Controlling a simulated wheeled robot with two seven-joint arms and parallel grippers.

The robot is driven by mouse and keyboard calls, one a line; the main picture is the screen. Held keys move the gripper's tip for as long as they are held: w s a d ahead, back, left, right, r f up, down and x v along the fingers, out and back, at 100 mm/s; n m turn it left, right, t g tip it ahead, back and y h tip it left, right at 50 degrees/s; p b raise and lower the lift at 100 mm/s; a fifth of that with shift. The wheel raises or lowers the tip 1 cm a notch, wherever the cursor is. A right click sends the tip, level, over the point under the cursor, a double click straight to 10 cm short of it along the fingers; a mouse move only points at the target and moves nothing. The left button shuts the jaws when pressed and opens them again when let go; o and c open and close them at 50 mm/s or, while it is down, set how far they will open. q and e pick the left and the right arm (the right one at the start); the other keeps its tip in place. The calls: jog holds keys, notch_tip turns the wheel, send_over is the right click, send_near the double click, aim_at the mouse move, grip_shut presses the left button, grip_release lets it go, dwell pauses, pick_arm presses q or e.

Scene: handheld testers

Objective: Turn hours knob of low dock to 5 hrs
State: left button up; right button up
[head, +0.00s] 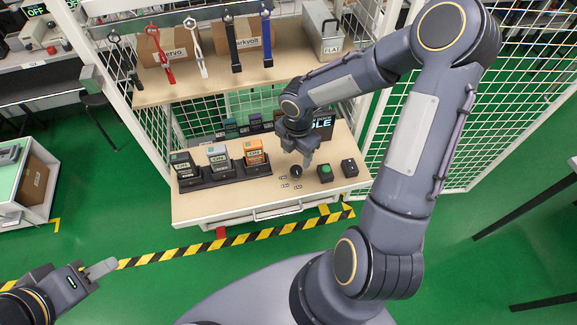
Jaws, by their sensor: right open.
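The low dock (228,180) is a dark strip at the front of the lower shelf, with handheld testers standing in it. To its right a round black knob (295,172) sits on the shelf top, with small labels around it, too small to read. My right gripper (308,160) points down just above and behind the knob. It is open; whether a finger touches the knob cannot be told. My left gripper (100,268) is low at the left, far from the shelf; its jaw opening cannot be made out.
A green button (325,171) and a black box (349,168) stand right of the knob. A dark screen (321,126) is behind my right gripper. The upper shelf (200,84) carries hanging tools and boxes. White mesh (408,130) flanks the right side.

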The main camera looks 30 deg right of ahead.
aim_at(296, 169)
notch_tip(296, 169, down, 7)
jog(key=shift+b, duration=0.35)
jog(key=shift+c, duration=0.5)
jog(key=c, duration=0.9)
